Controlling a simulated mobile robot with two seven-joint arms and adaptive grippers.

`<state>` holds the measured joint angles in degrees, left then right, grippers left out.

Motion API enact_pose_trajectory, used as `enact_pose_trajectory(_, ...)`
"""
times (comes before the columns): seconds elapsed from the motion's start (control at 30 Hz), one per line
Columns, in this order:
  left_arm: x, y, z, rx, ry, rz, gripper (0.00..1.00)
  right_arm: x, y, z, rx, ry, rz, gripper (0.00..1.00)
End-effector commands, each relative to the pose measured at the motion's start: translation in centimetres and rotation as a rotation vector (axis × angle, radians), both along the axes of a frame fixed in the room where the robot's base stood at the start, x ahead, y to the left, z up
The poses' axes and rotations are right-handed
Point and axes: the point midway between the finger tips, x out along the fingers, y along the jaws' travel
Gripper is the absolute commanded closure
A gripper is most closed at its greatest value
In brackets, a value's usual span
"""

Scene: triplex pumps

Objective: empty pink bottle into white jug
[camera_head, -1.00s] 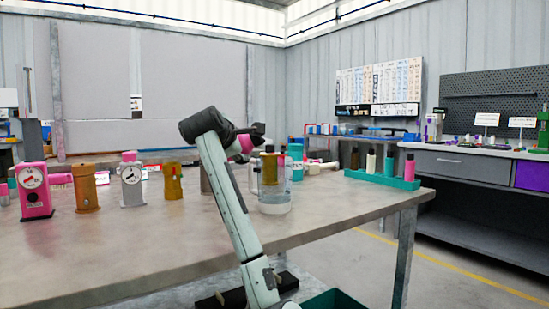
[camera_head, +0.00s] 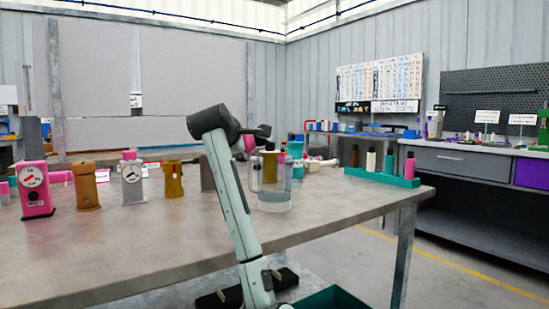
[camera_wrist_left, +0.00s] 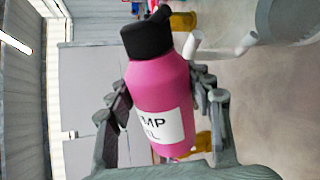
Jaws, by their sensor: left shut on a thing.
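My left gripper (camera_wrist_left: 160,100) is shut on the pink bottle (camera_wrist_left: 158,82), which has a black top and a white label. In the head view the pink bottle (camera_head: 249,143) shows only partly, behind my dark wrist, with the left gripper (camera_head: 260,134) around it. The bottle looks tilted and is held above the table, close to the jug's top left. The clear jug with a whitish base (camera_head: 274,201) stands upright on the table. Part of a jug-like container (camera_wrist_left: 283,22) also shows at the upper right of the wrist view. My right gripper is out of view.
A pink pump (camera_head: 36,190), brown pump (camera_head: 88,186), grey pump (camera_head: 131,184) and ochre pump (camera_head: 173,180) stand left on the table (camera_head: 140,245). A teal rack (camera_head: 385,178) holds several bottles at right. The table front is clear.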

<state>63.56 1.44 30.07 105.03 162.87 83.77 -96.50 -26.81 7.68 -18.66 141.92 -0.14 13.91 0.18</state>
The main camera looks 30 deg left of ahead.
Motion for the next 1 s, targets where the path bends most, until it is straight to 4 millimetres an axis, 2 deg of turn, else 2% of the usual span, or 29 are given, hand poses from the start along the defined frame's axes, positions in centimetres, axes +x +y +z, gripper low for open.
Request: enact_pose_trajectory(1.0,0.39,-0.64,0.93,0.105,0.061,-0.001,0.9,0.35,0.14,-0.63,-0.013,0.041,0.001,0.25)
